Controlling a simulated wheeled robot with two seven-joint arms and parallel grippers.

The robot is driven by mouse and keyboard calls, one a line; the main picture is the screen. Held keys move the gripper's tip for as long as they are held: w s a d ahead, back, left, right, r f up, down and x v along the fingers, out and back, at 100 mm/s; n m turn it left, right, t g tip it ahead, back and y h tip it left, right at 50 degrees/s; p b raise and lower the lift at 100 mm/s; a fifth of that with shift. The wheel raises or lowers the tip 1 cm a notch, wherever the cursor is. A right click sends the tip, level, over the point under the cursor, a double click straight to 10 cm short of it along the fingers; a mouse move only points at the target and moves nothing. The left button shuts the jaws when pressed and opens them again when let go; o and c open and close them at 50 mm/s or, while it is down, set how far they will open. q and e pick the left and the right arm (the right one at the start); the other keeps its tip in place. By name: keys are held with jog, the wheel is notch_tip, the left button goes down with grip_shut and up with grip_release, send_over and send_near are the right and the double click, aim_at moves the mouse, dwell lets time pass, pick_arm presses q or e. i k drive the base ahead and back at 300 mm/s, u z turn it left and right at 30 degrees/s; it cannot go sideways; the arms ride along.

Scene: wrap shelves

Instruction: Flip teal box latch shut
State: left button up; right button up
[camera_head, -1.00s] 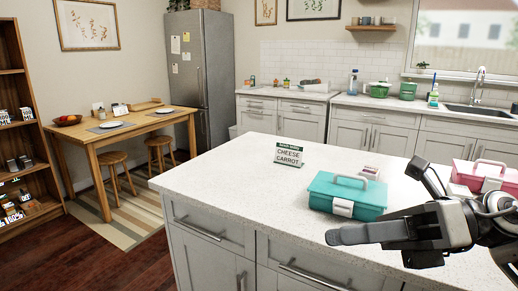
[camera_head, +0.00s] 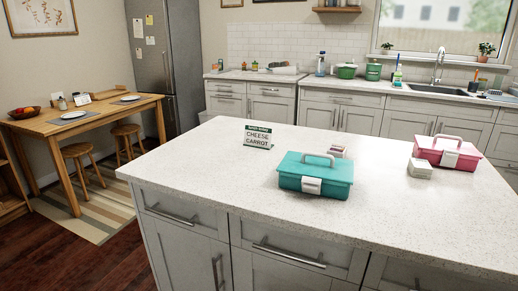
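The teal box (camera_head: 322,178) sits on the white island counter, right of the small sign. Its lid is down and its handle stands up in an arch. The white latch (camera_head: 311,186) is on the front face, toward me. It looks flat against the box, but I cannot tell whether it is fastened. Neither of my grippers is in view, and nothing touches the box.
The speckled island counter (camera_head: 228,165) is clear in front of the box. A sign reading CHEESE CARROT (camera_head: 257,136) stands behind left. A pink box (camera_head: 448,152) and a white stack (camera_head: 420,168) stand at the right. A small pale item (camera_head: 338,151) is behind the teal box.

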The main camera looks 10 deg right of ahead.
aim_at(309, 186)
jog(key=u, duration=2.3)
jog(key=k, duration=0.85)
jog(key=z, duration=2.35)
jog(key=i, duration=0.6)
